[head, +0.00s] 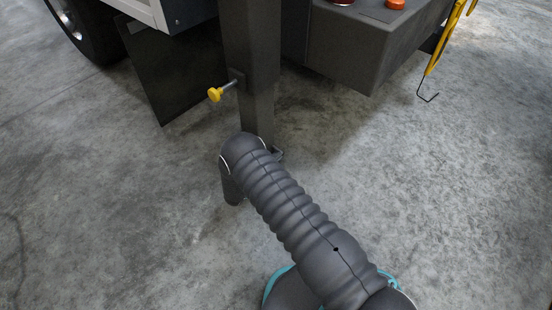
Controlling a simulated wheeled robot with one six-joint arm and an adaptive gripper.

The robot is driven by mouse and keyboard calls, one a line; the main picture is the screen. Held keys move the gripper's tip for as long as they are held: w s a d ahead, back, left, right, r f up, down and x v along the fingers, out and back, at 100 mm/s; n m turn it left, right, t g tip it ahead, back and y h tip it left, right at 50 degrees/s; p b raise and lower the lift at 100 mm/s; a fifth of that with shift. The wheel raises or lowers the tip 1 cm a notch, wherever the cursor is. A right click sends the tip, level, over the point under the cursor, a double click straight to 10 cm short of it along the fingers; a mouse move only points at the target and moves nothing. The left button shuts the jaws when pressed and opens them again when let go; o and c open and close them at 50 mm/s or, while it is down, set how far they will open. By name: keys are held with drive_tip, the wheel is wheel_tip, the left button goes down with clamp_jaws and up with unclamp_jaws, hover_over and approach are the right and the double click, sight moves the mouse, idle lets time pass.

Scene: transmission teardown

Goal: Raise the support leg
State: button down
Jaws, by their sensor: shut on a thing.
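The support leg (250,62) is a dark square upright post at the top centre. Its lower end goes out of sight behind my own arm. A yellow knob (215,94) on a metal pin sticks out of the left side of the leg. A small dark bracket-like piece (277,153) shows beside the leg's lower end, and I cannot tell what it belongs to. My arm reaches from the bottom right to the leg's foot. My gripper is hidden behind the arm, so its hold on anything does not show.
A dark flap (165,75) hangs left of the leg, with a black tyre (85,35) beyond it. A dark box (372,48) juts out on the right, with a yellow bar (444,40) and hook beside it. The concrete floor (110,215) is clear on both sides.

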wheel_tip(320, 180, up, 27)
drive_tip(key=p, duration=0.7)
drive_tip(key=shift+a+r, duration=0.2)
drive_tip(key=shift+a, duration=0.05)
drive_tip(key=shift+s, duration=0.1)
drive_tip(key=c, duration=1.6)
unclamp_jaws()
drive_tip(key=o, duration=0.4)
drive_tip(key=shift+s+a, duration=0.1)
drive_tip(key=shift+a, duration=0.1)
drive_tip(key=v, duration=1.1)
drive_tip(key=shift+s+a, duration=0.1)
drive_tip(key=shift+s, duration=0.25)
